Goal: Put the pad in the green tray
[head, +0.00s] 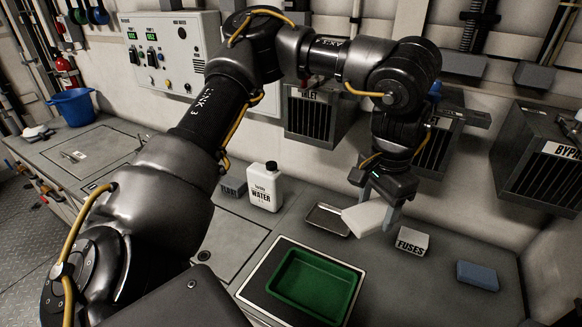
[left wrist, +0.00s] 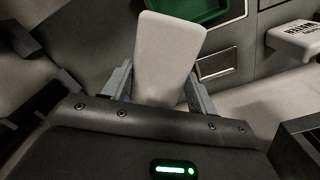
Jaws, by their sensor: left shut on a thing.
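A pale, flat pad (head: 366,217) is held in my left gripper (head: 376,208), above the bench and up and to the right of the green tray in the head view. The pad (left wrist: 168,58) also shows in the left wrist view, between the two grey fingers of the left gripper (left wrist: 155,88). The green tray (head: 357,283) lies on the bench on a pale, dark-edged panel and looks empty. Part of the green tray (left wrist: 192,10) shows at the top of the left wrist view. My right gripper is not in view.
A small metal tray (head: 325,219) lies left of the pad. A FUSES box (head: 411,243) and a blue block (head: 478,276) lie to the right. A white WATER bottle (head: 265,188) stands behind. Vented boxes (head: 313,115) line the wall. The space directly above the green tray is clear.

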